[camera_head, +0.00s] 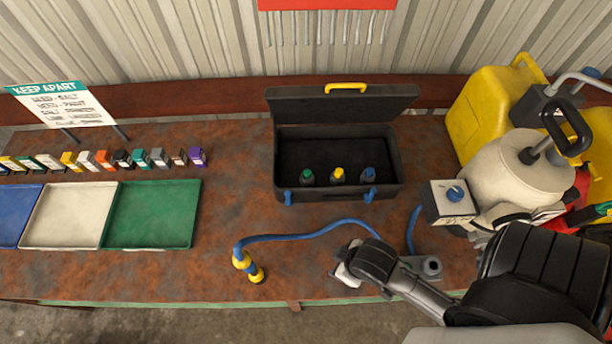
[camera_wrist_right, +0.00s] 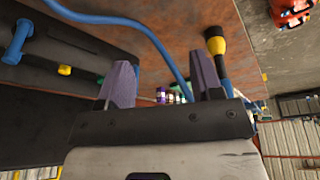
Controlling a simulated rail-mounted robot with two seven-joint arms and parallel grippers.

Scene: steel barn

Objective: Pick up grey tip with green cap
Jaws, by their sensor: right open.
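The grey tip with the green cap (camera_head: 307,177) stands in the open black case (camera_head: 337,194), leftmost of three capped tips. A tip with a yellow cap (camera_head: 338,175) is in the middle and one with a blue cap (camera_head: 368,175) at right. My right gripper (camera_head: 343,268) is in front of the case, below and right of the green cap, apart from the tips. In the right wrist view its two fingers (camera_wrist_right: 163,82) are spread with nothing held between them. The green-capped tip cannot be made out clearly there. My left gripper is out of view.
A blue hose (camera_head: 310,233) with a yellow-and-black end (camera_head: 248,266) lies across the bench between gripper and case. A white tank sprayer (camera_head: 515,170) and yellow can (camera_head: 485,105) crowd the right. Trays, including a green one (camera_head: 153,214), lie left. The case lid stands open.

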